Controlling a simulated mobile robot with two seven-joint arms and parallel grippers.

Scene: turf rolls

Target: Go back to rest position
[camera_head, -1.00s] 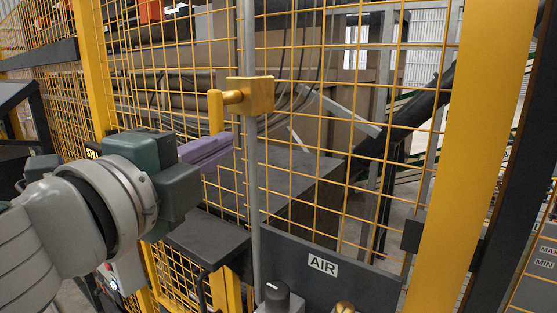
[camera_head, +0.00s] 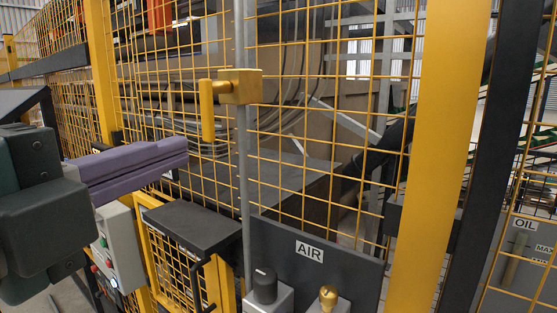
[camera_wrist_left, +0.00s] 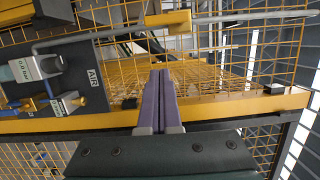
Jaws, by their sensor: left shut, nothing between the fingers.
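My left gripper (camera_head: 186,150) comes in from the left in the head view, with purple fingers held together and empty. It also shows in the left wrist view (camera_wrist_left: 160,75), its two fingers side by side pointing ahead. It appears left of the yellow valve handle (camera_head: 207,110) on the grey pipe (camera_head: 240,180), apart from it. The handle hangs down from its yellow block (camera_head: 240,86). My right gripper is in neither view.
A yellow mesh fence (camera_head: 300,130) stands ahead, with a thick yellow post (camera_head: 440,160) at right. A dark AIR panel (camera_head: 340,272) has a black knob (camera_head: 264,286) and a brass knob (camera_head: 328,298) before it. A grey button box (camera_head: 120,240) is at lower left.

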